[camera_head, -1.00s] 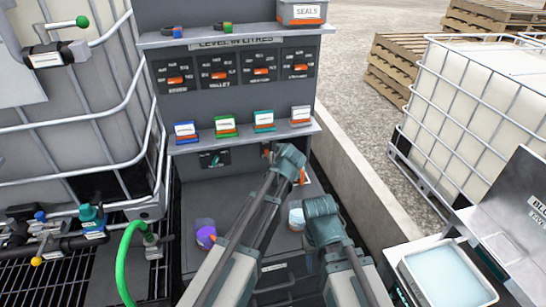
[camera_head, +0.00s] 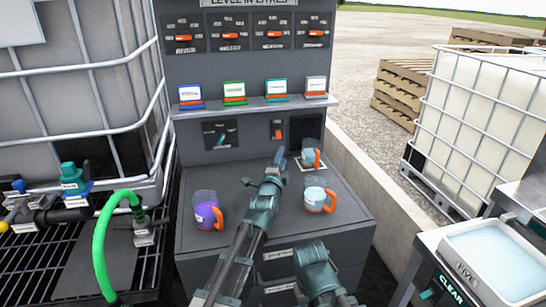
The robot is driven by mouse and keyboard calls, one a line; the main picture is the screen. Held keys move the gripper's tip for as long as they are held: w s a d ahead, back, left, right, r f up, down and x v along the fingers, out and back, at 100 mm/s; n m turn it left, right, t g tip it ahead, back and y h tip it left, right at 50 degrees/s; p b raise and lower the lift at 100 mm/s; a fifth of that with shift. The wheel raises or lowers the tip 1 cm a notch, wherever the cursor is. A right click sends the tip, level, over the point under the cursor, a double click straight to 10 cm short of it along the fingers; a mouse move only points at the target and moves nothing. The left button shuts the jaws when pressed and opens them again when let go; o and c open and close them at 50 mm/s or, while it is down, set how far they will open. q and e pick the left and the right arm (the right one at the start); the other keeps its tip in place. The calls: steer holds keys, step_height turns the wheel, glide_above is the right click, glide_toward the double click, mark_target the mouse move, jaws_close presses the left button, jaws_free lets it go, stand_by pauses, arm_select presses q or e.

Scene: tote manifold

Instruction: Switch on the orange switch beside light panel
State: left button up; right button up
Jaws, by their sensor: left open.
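A small dark plate with an orange switch (camera_head: 279,131) is on the grey back wall, below the shelf with the label cards. Left of it is a dark panel (camera_head: 221,134) with a teal knob; I cannot tell whether this is the light panel. My left gripper (camera_head: 280,157) is just below the switch plate, over the back of the worktop. Its fingertips are small and seen from behind, and no object shows in them. The wrist of my right arm (camera_head: 316,268) is low in front of the drawers; its gripper is hidden.
Mugs with orange handles stand on the worktop: a purple one (camera_head: 206,212) left, a pale one (camera_head: 316,197) right, and another (camera_head: 311,156) at the back on a white square. The shelf (camera_head: 250,105) overhangs above the switch. A green hose (camera_head: 104,245) curves at left.

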mark_target(280, 135)
arm_select(q)
steer(key=shift+s+a+f+m+t+y+b, duration=0.2)
steer(key=shift+a+f+m+t+b, duration=0.1)
steer(key=shift+a+b, duration=0.15)
steer(key=shift+s+a+f+m+t+y+b, duration=0.1)
steer(key=shift+s+a+f+m+t+b, duration=0.15)
steer(key=shift+a, duration=0.25)
steer(key=shift+s+a+r+m+y, duration=0.1)
steer(key=shift+a+r+m+y, duration=0.05)
steer(key=shift+a+m+y, duration=0.2)
steer(key=w+r, duration=0.1)
steer(key=w, duration=0.3)
steer(key=w+p, duration=0.1)
steer(key=w, duration=0.4)
steer(key=w+d+r+p, duration=0.1)
steer(key=w, duration=0.3)
steer(key=shift+w+r, duration=0.3)
arm_select(e)
steer(key=shift+s+a+f, duration=0.2)
steer(key=shift+s+a, duration=0.1)
arm_select(q)
jaws_close()
